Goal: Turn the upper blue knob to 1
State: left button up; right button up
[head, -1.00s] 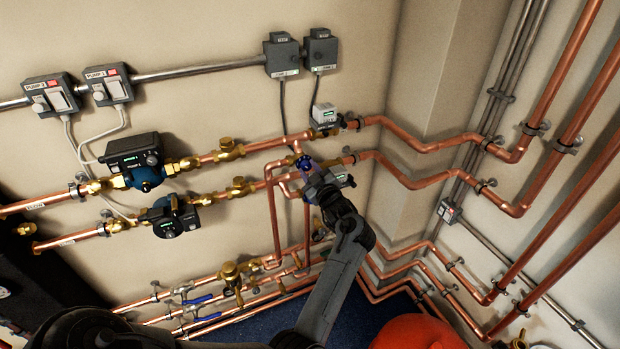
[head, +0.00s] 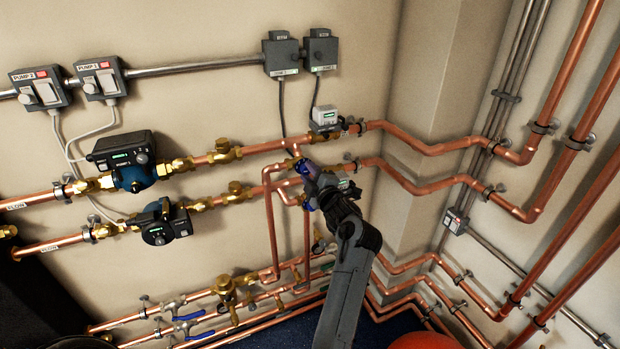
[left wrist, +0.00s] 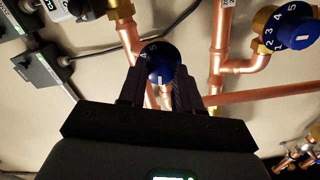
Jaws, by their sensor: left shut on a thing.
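The upper blue knob (left wrist: 160,62) is between the two fingers of my left gripper (left wrist: 160,88) in the left wrist view. The gripper is shut on it. Part of its number ring shows, with a 4 and a 5 at its upper left and a white mark on its lower face; the 1 is not readable. In the head view the upper blue knob (head: 303,167) shows at the tip of my left gripper (head: 308,174). A lower blue knob (left wrist: 290,25) with numbers 1 to 5 is at the upper right of the wrist view, apart from my fingers. My right gripper is not in view.
Copper pipes (head: 430,146) run along the wall around the knobs. A white valve head (head: 324,115) sits just above my gripper. Two pumps (head: 135,170) are to the left, and grey control boxes (head: 281,54) hang above. Low pipes with blue-handled valves (head: 189,316) run near the floor.

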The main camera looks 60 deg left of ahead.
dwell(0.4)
pick_arm(q)
jog(key=o, duration=1)
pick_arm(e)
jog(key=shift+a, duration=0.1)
pick_arm(q)
jog(key=shift+o, duration=0.2)
jog(key=shift+d, duration=0.1)
